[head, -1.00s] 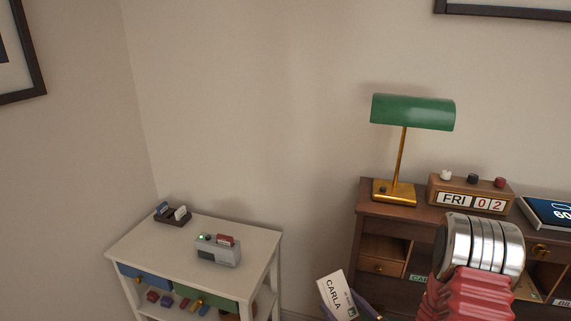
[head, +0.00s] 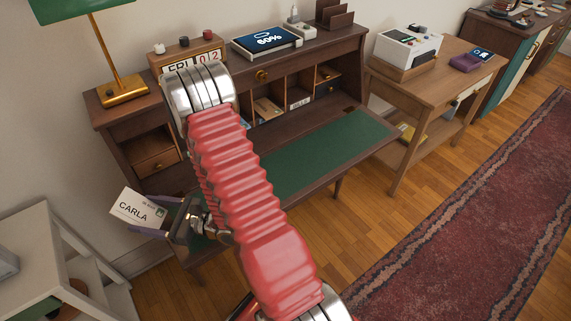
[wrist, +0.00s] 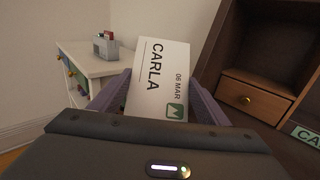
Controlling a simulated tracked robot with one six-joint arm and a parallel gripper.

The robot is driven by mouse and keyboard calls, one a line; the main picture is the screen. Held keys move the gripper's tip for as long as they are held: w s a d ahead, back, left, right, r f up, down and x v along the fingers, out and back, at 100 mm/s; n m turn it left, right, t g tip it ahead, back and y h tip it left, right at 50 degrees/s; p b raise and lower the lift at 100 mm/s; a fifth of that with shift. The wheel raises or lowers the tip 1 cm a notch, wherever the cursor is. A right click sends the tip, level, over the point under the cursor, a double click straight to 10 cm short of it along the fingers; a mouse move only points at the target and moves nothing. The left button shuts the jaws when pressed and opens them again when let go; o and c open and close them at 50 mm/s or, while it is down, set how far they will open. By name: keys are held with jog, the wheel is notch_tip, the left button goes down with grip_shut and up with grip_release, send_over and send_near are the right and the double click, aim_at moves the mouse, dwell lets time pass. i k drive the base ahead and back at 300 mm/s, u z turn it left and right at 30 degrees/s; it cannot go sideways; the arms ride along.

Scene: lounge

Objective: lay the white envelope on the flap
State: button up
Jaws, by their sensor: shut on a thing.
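The white envelope (head: 137,208) is marked CARLA and 06 MAR, with a green stamp mark. My gripper (head: 160,217) is shut on it, with purple fingers at its sides. In the wrist view the envelope (wrist: 158,75) stands up between the fingers (wrist: 158,98), its printed face showing. The flap (head: 325,150) is the lowered front of the brown desk, with a green inlay. The envelope is held off the flap's left end, apart from it. My red arm hides part of the flap's left side.
A lamp (head: 122,88), a calendar block and a tablet (head: 266,40) stand on top. A white side table (head: 35,255) is at left. The visible green inlay is clear.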

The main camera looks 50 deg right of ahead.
aim_at(307, 161)
jog(key=z, duration=0.75)
jog(key=i, duration=0.35)
jog(key=u, duration=0.05)
